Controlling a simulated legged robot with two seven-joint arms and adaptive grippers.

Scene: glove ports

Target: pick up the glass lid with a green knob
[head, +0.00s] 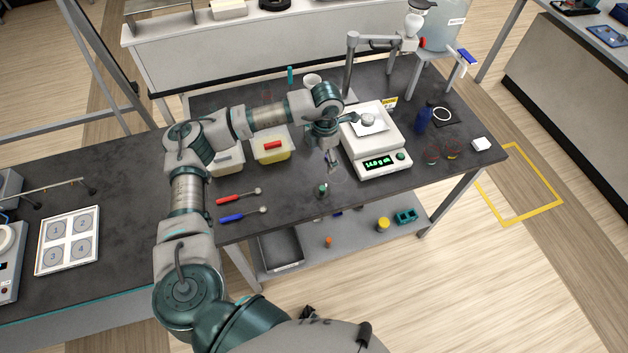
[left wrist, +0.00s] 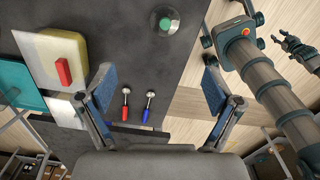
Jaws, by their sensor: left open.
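The glass lid with a green knob (head: 322,190) lies near the front edge of the dark bench. In the left wrist view it is a clear round disc with a green centre (left wrist: 165,26), at the top middle. My left gripper (head: 332,162) is above the bench, just behind the lid in the head view. In the left wrist view its blue-padded fingers (left wrist: 158,88) are wide apart with nothing between them. The lid is beyond the fingertips, apart from them. A dark hand-like part (left wrist: 296,46) at the right edge may be my right gripper; its state is unclear.
A red-handled scoop (head: 238,196) and a blue-handled scoop (head: 242,214) lie left of the lid. A yellow container (head: 270,150) with a red piece stands behind. A scale (head: 376,150) stands to the right, close to my left gripper. A lower shelf (head: 350,236) sits underneath.

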